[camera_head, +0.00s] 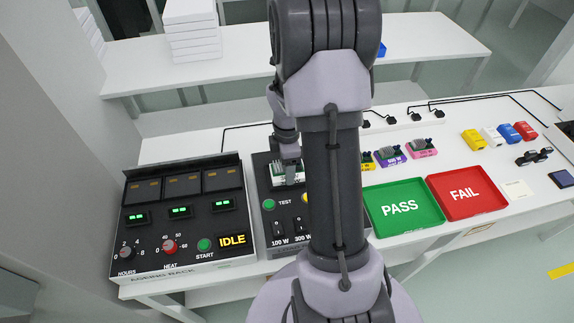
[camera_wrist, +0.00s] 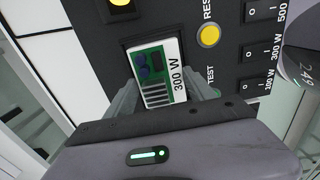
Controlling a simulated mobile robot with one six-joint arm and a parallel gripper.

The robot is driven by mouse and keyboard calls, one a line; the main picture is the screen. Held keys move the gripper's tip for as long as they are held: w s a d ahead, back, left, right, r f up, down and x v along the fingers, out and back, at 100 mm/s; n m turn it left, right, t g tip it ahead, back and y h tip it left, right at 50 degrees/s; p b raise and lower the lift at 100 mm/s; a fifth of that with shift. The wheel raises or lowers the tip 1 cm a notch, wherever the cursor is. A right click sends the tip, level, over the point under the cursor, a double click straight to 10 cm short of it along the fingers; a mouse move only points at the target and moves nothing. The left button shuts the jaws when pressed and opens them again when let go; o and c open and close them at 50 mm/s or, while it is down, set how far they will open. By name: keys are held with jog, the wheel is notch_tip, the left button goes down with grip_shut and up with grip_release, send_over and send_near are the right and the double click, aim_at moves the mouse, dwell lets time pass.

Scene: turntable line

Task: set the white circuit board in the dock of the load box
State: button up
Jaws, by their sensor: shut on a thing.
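The white circuit board (camera_wrist: 160,72), a green board with a white edge marked 300 W, sits between the fingers of my gripper (camera_wrist: 163,95). My gripper is shut on it. The board lies over the dark square dock (camera_wrist: 128,44) of the load box (camera_wrist: 218,70); I cannot tell whether it is fully seated. In the head view my gripper (camera_head: 286,160) points down at the upper part of the load box (camera_head: 270,228), with the board (camera_head: 280,176) at its tip. My arm hides the right part of the box.
The ageing rack (camera_head: 185,232), showing IDLE, stands just left of the load box. A green PASS tray (camera_head: 400,208) and a red FAIL tray (camera_head: 467,192) lie to the right. Purple (camera_head: 391,156) and pink (camera_head: 422,148) boards stand behind the trays. A shelf (camera_head: 240,67) runs behind.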

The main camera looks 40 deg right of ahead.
jog(key=shift+f, duration=0.1)
dwell(0.3)
jog(key=o, duration=1.7)
